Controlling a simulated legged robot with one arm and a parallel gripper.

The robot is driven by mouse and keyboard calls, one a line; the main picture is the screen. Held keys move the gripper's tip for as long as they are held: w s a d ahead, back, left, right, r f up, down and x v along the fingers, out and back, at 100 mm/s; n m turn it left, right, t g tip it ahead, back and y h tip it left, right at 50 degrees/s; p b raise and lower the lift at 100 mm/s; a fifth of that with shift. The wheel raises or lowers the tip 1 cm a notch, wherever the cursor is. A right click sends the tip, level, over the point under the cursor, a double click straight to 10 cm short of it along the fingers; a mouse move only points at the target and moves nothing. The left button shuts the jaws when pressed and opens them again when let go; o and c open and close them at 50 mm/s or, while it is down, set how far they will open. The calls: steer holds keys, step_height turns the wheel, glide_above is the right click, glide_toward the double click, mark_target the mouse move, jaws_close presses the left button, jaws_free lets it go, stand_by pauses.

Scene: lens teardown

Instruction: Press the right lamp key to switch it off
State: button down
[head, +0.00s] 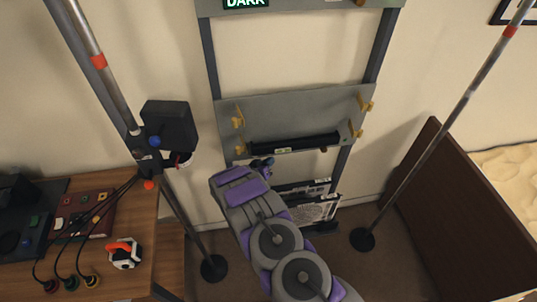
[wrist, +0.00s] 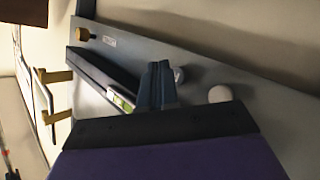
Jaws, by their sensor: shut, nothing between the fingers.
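My gripper (head: 262,164) is shut and empty, in front of the lower left part of a grey wall panel (head: 290,104). In the wrist view its dark fingers (wrist: 158,84) stand together, pointing at the panel. Two pale round knobs show on the panel there: a small one (wrist: 179,75) just beside the fingers and a larger one (wrist: 220,94) farther right. I cannot tell whether either is the right lamp key, or whether the fingers touch anything. My gripper and arm hide part of the panel's lower edge in the head view.
A black bar (head: 295,143) lies along the panel near yellow hooks (head: 355,128). A green lit DARK sign (head: 246,3) hangs above. A black lamp-like box (head: 170,125) is on a stand at left, over a wooden desk (head: 140,215). A second pole (head: 440,130) stands at right.

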steer(key=shift+s, duration=0.25)
steer(key=shift+s+d+p, duration=0.2)
steer(key=shift+s+d, duration=0.1)
steer(key=shift+s, duration=0.6)
steer(key=shift+s+d+p, duration=0.15)
steer(key=shift+s+d, duration=0.1)
steer(key=shift+s, duration=0.7)
steer(key=shift+s+d+p, duration=0.2)
steer(key=shift+s+d, duration=0.1)
steer(key=shift+s, duration=0.6)
